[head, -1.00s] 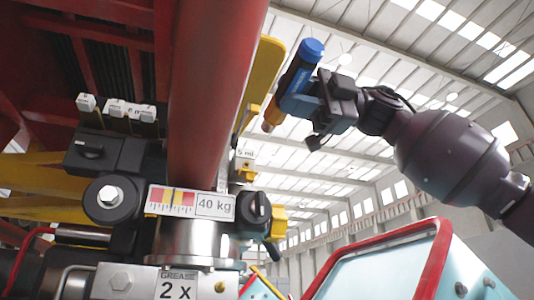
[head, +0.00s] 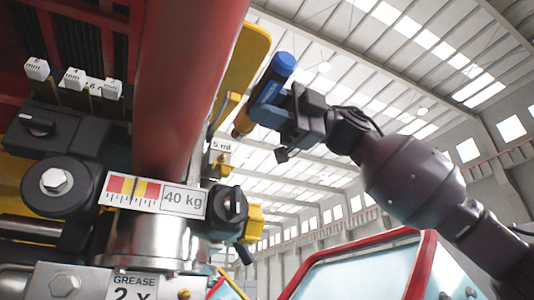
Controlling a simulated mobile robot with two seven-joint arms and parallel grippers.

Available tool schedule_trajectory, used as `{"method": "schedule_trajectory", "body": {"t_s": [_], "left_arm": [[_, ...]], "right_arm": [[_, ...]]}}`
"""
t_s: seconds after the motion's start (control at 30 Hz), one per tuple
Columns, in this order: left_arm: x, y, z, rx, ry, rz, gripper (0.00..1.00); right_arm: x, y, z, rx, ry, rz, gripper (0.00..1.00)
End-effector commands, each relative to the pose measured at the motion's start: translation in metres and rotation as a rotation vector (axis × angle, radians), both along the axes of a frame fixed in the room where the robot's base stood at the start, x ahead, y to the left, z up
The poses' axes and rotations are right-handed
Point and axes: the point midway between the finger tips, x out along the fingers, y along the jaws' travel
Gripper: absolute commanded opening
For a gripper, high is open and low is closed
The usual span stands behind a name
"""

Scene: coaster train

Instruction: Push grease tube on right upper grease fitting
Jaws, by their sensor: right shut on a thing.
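My right gripper (head: 272,112) is shut on the grease tube (head: 265,92), a dark tube with a blue cap at its top and a copper-coloured lower end. It holds the tube tilted, cap up and to the right, beside the red column. The tube's lower end is close to the yellow plate and above the "5 ml" label (head: 221,145). I cannot tell whether it touches anything there. The right upper grease fitting cannot be made out clearly. A small brass fitting (head: 184,294) shows low, beside the "GREASE 2 X" label (head: 134,287). My left gripper is not in view.
The thick red column (head: 185,80) fills the middle, with a yellow plate (head: 246,60) behind it. Below are a "40 kg" gauge label (head: 182,200), a black knob with a yellow part (head: 254,218) and a red-framed light blue panel (head: 350,270). Open room lies to the right.

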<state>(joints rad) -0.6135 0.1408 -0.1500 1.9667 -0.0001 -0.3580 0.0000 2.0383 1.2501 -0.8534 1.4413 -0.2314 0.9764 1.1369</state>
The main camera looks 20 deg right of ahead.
Motion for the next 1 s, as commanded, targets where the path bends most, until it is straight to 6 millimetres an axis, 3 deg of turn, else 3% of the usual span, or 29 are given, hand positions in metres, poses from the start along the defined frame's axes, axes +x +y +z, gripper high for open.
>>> {"method": "schedule_trajectory", "body": {"t_s": [1.0], "left_arm": [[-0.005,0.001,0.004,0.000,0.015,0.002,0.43]], "right_arm": [[0.073,0.002,0.001,0.002,-0.001,-0.001,0.00]]}}
